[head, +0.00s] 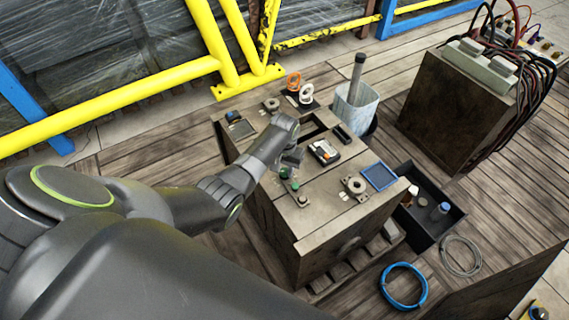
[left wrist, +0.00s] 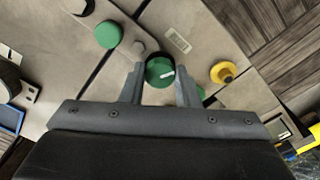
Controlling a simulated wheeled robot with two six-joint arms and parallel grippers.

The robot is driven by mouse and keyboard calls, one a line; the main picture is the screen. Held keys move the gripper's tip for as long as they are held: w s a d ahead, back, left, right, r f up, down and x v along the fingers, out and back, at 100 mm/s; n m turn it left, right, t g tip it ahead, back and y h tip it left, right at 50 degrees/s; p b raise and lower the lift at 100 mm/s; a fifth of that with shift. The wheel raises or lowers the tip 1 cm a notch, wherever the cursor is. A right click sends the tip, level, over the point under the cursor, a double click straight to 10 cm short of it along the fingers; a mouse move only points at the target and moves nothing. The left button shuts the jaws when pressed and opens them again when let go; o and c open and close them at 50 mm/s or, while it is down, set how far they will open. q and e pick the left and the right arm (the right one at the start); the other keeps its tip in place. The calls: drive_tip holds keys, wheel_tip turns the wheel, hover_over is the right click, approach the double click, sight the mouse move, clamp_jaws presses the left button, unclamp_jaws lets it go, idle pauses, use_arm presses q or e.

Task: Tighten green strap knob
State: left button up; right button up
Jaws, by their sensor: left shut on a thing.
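The green knob (left wrist: 160,72) with a white pointer mark sits between the fingertips of my left gripper (left wrist: 159,78) in the left wrist view. The gripper is shut on it, one finger on each side. In the head view my left gripper (head: 286,168) reaches down to the top of the mould block (head: 318,222), where the green knob shows small and partly hidden by the gripper. A second green round cap (left wrist: 108,34) sits to the left in the wrist view, beside a grey bolt and a dark seam. My right gripper is not in view.
A yellow knob (left wrist: 223,72) stands right of the gripper. On the block are a boxy device (head: 323,152), a blue-framed tray (head: 380,176) and a flanged ring (head: 354,186). A bucket (head: 356,105) stands behind; a dark open bin (head: 428,214) stands right.

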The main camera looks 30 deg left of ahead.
use_arm(q)
drive_tip(key=m+p, duration=0.1)
drive_tip(key=m, duration=0.1)
drive_tip(key=shift+r+m, duration=0.2)
drive_tip(key=shift+m, duration=0.2)
drive_tip(key=m+p, duration=0.1)
drive_tip(key=m, duration=0.2)
drive_tip(key=shift+m+p, duration=0.3)
drive_tip(key=shift+p, duration=0.1)
drive_tip(key=m+p, duration=0.1)
drive_tip(key=m, duration=0.2)
drive_tip(key=shift+w+m, duration=0.1)
drive_tip(key=shift+m, duration=0.2)
drive_tip(key=m, duration=0.4)
drive_tip(key=shift+f+m+p, duration=0.1)
drive_tip(key=shift+m+p, duration=0.2)
drive_tip(key=m, duration=0.3)
drive_tip(key=shift+m, duration=0.3)
drive_tip(key=m, duration=0.4)
drive_tip(key=shift+m+p, duration=0.3)
drive_tip(key=m, duration=0.4)
drive_tip(key=shift+m, duration=1.8)
